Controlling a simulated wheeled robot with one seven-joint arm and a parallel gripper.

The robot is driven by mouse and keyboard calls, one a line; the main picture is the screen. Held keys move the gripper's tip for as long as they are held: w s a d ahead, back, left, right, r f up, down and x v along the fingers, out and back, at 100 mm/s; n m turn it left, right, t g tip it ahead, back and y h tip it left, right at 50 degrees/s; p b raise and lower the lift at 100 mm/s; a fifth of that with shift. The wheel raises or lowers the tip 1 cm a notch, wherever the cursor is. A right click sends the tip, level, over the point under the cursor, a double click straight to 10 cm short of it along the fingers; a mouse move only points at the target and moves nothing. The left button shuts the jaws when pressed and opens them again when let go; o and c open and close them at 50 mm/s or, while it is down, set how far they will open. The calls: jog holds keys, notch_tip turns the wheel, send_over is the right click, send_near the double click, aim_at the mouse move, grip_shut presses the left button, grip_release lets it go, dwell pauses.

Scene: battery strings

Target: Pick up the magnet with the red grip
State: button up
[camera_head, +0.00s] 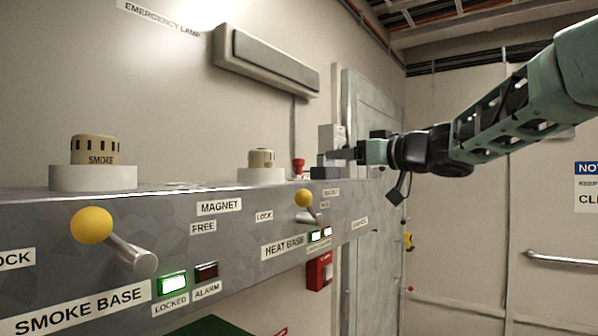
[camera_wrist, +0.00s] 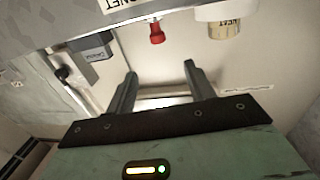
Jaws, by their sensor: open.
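The magnet's red grip (camera_head: 298,167) stands at the shelf's far part, just right of the heat detector, in the head view. It also shows as a red knob (camera_wrist: 156,33) near the top middle of the wrist view, beyond my fingertips. My gripper (camera_head: 340,154) reaches in from the right, slightly right of the red grip and apart from it. In the wrist view my gripper (camera_wrist: 160,72) has its two fingers spread with nothing between them. The magnet's body under the grip is hard to make out.
A heat detector (camera_head: 261,159) on a white base stands left of the red grip, and a dark grey box (camera_wrist: 92,47) is on its other side. A smoke detector (camera_head: 94,150) stands nearer. Yellow-knobbed levers (camera_head: 92,225) project from the shelf front (camera_head: 60,210).

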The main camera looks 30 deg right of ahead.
aim_at(303, 160)
jog(key=p+x, duration=0.1)
jog(key=x, duration=0.7)
jog(key=shift+w+a+p, duration=0.1)
jog(key=shift+w+p, duration=0.3)
jog(key=shift+f+p+x, duration=0.2)
jog(key=shift+p+x, duration=0.95)
jog(key=shift+x, duration=1.6)
jog(key=shift+c, duration=0.3)
